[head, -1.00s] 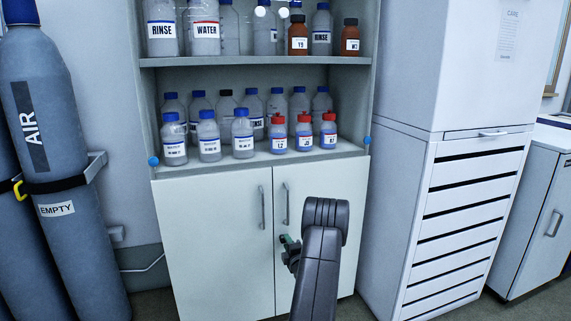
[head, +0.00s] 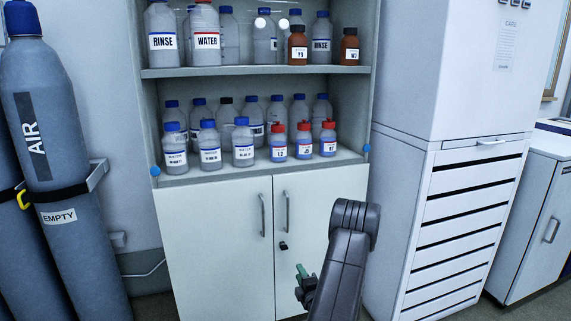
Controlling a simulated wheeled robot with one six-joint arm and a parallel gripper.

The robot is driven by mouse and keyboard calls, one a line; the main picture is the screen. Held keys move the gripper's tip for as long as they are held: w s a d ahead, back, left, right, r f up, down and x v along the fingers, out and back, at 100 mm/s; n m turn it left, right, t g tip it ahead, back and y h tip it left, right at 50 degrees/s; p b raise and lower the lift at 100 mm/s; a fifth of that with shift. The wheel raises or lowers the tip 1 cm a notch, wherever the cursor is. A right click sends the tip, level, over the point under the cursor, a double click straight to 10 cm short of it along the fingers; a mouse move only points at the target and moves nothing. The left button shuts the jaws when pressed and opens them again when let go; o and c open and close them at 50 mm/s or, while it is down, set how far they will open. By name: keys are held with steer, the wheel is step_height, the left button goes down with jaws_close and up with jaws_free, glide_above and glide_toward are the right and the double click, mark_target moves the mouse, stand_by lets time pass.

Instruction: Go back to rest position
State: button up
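My arm rises at the bottom right of centre in the head view, in front of the lower cabinet doors. My gripper (head: 304,287) is small and partly hidden behind the dark arm link, low before the right door. A green part shows at it; I cannot tell whether this is a fingertip or something held. Whether the fingers are open or shut is not clear.
A cabinet (head: 215,235) holds shelved bottles, including a WATER bottle (head: 205,28) and several red-capped bottles (head: 303,140). A grey AIR cylinder (head: 50,120) stands left, a white drawer unit (head: 455,220) right. A small black piece (head: 283,246) shows at the right door.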

mark_target(286, 249)
steer(key=shift+n, duration=0.9)
steer(key=b+x, duration=0.3)
steer(key=x, duration=1.1)
steer(key=n+b, duration=0.1)
steer(key=n, duration=0.2)
steer(key=shift+a+r, duration=0.1)
steer(key=n+b, duration=0.1)
steer(key=n, duration=0.3)
steer(key=shift+a+r, duration=0.1)
steer(key=n+b, duration=0.1)
steer(key=n, duration=0.4)
steer(key=shift+a+r, duration=0.1)
steer(key=shift+a, duration=0.05)
steer(key=n+b, duration=0.1)
steer(key=n, duration=0.3)
steer(key=shift+s+a, duration=0.1)
steer(key=shift+r, duration=0.15)
